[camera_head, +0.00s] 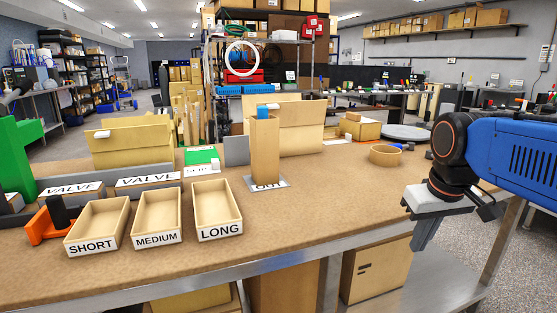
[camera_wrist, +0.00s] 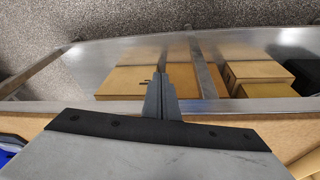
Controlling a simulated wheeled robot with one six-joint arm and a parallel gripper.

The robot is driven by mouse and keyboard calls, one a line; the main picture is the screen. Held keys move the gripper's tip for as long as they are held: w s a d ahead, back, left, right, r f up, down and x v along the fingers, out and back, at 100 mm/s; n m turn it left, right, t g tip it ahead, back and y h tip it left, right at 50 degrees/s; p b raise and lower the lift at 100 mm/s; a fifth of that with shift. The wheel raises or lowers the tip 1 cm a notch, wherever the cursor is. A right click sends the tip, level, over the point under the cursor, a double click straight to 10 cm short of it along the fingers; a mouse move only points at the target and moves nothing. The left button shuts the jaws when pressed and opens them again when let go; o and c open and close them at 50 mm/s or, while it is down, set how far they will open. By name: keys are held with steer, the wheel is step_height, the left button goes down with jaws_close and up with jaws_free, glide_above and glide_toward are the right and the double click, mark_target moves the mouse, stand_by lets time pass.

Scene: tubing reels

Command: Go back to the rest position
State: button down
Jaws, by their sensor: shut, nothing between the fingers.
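My gripper (camera_head: 424,232) hangs at the end of my blue and black arm at the right, beside the front right edge of the workbench (camera_head: 330,205). Its grey fingers point down and are shut with nothing between them. In the wrist view the closed fingers (camera_wrist: 158,97) show in the middle, above the bench edge and the lower metal shelf. Nothing touches the gripper in either view.
Open trays marked SHORT (camera_head: 97,226), MEDIUM (camera_head: 157,218) and LONG (camera_head: 217,211) stand at the bench's left. A tall cardboard box (camera_head: 265,150) stands on the OUT label. The bench's front right is clear.

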steer(key=s+a+f+m+t, duration=0.1)
steer(key=s+f, duration=1)
steer(key=shift+a+f+t, duration=0.15)
steer(key=shift+f+t, duration=0.1)
steer(key=shift+t, duration=0.15)
steer(key=shift+s, duration=0.1)
